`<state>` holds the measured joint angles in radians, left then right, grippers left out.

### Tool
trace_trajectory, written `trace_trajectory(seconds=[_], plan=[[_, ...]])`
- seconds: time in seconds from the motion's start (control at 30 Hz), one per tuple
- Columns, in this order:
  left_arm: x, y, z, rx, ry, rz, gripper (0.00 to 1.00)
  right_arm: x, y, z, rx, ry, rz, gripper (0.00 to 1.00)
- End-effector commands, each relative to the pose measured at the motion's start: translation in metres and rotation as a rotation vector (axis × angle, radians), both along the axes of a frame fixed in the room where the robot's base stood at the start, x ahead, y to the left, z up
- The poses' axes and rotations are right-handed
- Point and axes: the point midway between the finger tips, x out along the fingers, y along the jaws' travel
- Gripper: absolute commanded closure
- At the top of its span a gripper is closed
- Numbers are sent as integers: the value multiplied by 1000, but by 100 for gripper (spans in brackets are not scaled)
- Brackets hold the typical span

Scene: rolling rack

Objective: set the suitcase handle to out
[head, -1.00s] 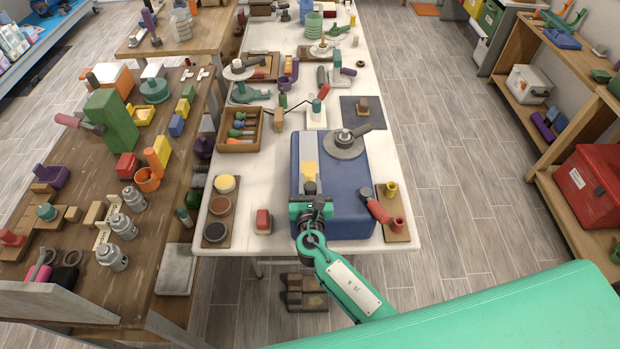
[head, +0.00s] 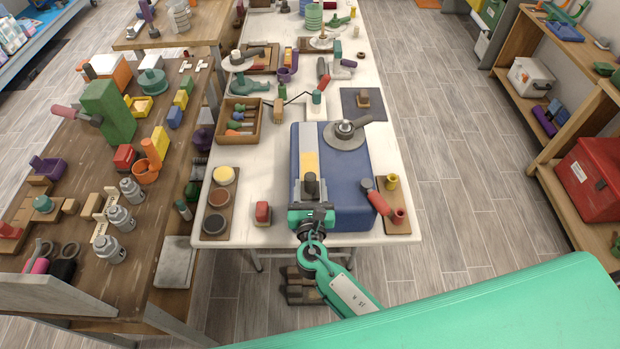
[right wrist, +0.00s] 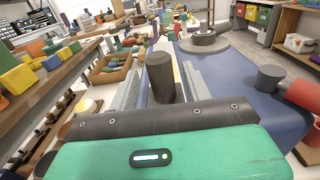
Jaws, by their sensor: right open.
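A blue case (head: 341,185), which I take for the suitcase, lies flat at the near end of the white table. A grey track with a yellow strip (head: 309,160) runs along its left side. A dark upright post (head: 310,185), apparently the handle's grip, stands on the track near the front. My right gripper (head: 311,212) is at the case's near edge, open around or just before the post. In the right wrist view the post (right wrist: 160,77) stands between the grey fingers, with no clear contact visible. My left gripper is out of view.
A grey disc with a lever (head: 346,132) sits at the case's far end. A board with yellow and red cups (head: 398,218) is close on the right. A red block (head: 262,212) and a board with round pads (head: 216,222) lie to the left.

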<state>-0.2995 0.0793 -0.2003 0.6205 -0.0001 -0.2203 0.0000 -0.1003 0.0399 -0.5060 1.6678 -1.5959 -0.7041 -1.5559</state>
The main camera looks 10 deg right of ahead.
Motion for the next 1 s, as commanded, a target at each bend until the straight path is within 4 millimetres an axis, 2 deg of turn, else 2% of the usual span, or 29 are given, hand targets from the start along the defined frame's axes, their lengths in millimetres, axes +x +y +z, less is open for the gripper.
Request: trace_trajectory(seconds=[0.03, 0.2, 0.4, 0.6, 1.0], plan=[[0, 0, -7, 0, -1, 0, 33, -12, 2, -4, 3, 1, 1, 51], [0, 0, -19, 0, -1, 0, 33, -48, 9, -4, 2, 2, 0, 51], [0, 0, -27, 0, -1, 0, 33, -77, 15, -3, 0, 1, 0, 51], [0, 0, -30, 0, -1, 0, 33, -88, 17, 0, 1, 0, 0, 51], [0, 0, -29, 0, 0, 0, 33, -88, 18, 0, 0, 0, 0, 51]])
